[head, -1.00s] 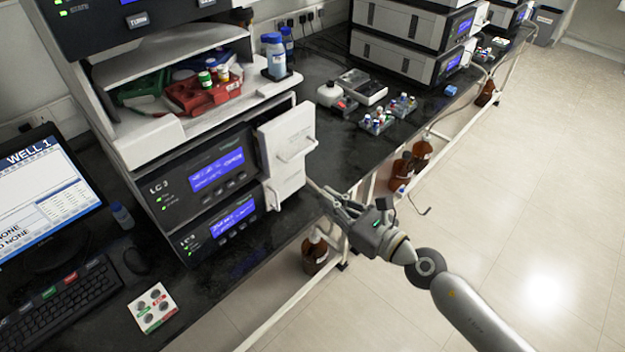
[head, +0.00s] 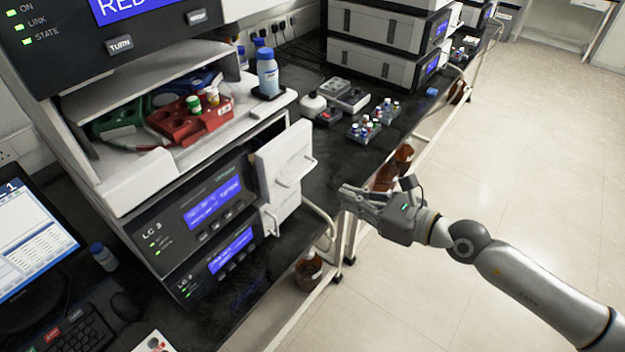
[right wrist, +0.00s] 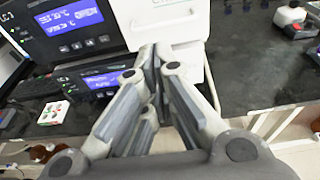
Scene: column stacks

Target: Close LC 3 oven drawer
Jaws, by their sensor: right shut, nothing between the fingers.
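The LC 3 unit (head: 205,207) is a dark box with a blue display, low in the stack at the left. Its white oven drawer (head: 282,160) stands out from the right part of the front, with a bar handle on its face. A second white front with a handle (head: 281,213) sits just below. My right gripper (head: 345,192) is shut and empty, to the right of the drawer and apart from it. In the right wrist view the shut fingertips (right wrist: 152,58) appear in front of the white drawer front (right wrist: 170,22). My left gripper is not in view.
A shelf above holds a red rack (head: 190,122). A blue-capped bottle (head: 268,75) stands on the ledge above the drawer. Vial trays (head: 372,120) lie on the black bench. Brown bottles (head: 307,268) stand below it. The floor at right is clear.

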